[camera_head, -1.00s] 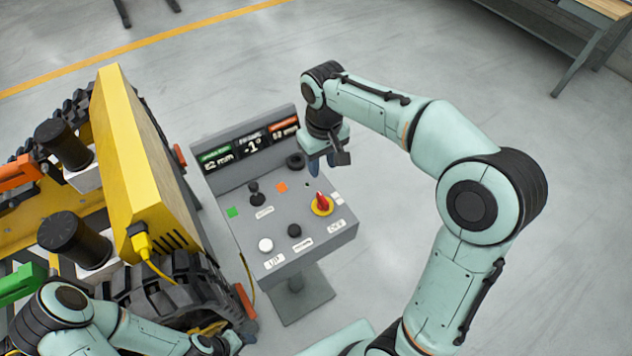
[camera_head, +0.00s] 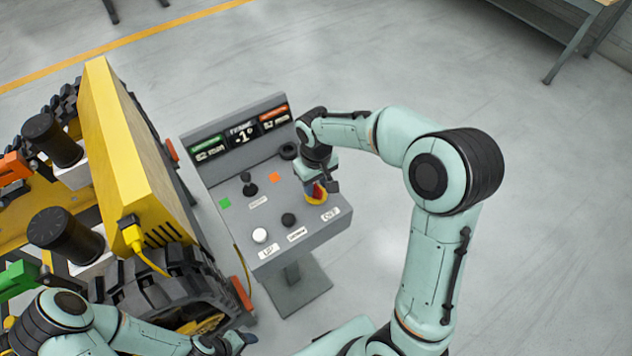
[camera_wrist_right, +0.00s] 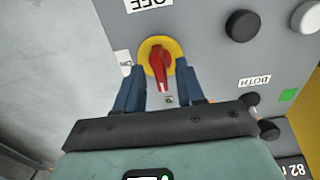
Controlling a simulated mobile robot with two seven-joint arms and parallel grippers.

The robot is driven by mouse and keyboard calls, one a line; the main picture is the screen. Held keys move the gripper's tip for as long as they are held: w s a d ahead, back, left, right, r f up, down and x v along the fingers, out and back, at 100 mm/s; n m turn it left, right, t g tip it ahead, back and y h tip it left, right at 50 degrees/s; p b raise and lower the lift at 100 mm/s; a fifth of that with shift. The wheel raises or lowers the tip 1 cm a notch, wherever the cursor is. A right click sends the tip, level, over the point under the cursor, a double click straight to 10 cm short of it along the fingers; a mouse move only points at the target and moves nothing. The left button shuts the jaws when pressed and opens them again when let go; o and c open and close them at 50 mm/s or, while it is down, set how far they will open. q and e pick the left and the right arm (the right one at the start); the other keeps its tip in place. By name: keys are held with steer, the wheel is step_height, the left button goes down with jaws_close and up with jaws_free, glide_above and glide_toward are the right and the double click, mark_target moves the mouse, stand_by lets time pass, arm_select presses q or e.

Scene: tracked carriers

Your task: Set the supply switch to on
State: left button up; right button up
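The supply switch, a red knob on a yellow disc, is on the sloped panel of the grey control console (camera_head: 228,226). It shows in the right wrist view (camera_wrist_right: 161,60), with an OFF label above it and an ON label to its left. The red handle stands about upright in that view. My right gripper (camera_wrist_right: 160,70) is open, its two blue fingers on either side of the handle with gaps. In the head view my right gripper (camera_head: 318,188) partly covers the switch (camera_head: 316,198). My left gripper (camera_head: 236,342) is low at the left; its fingers are unclear.
The console also has a black joystick (camera_head: 249,186), a white button (camera_head: 260,235), a black button (camera_head: 288,220) and a display (camera_head: 242,135). A tracked carrier with a yellow body (camera_head: 125,150) stands close at the left. The floor right of the console is clear.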

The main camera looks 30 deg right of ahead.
jaws_close()
arm_select(q)
steer(key=shift+s+f, duration=0.1)
arm_select(e)
steer(key=shift+m, duration=0.3)
steer(key=shift+m+b, duration=0.35)
steer(key=shift+m, duration=0.55)
steer(key=m, duration=0.3)
steer(key=shift+m+b, duration=0.3)
steer(key=shift+b, duration=0.05)
steer(key=m, duration=0.5)
steer(key=shift+b, duration=0.35)
arm_select(q)
steer(key=s+f, duration=0.2)
steer(key=f, duration=0.1)
steer(key=shift+s, duration=0.25)
arm_select(e)
steer(key=m, duration=0.6)
steer(key=shift+m, duration=0.5)
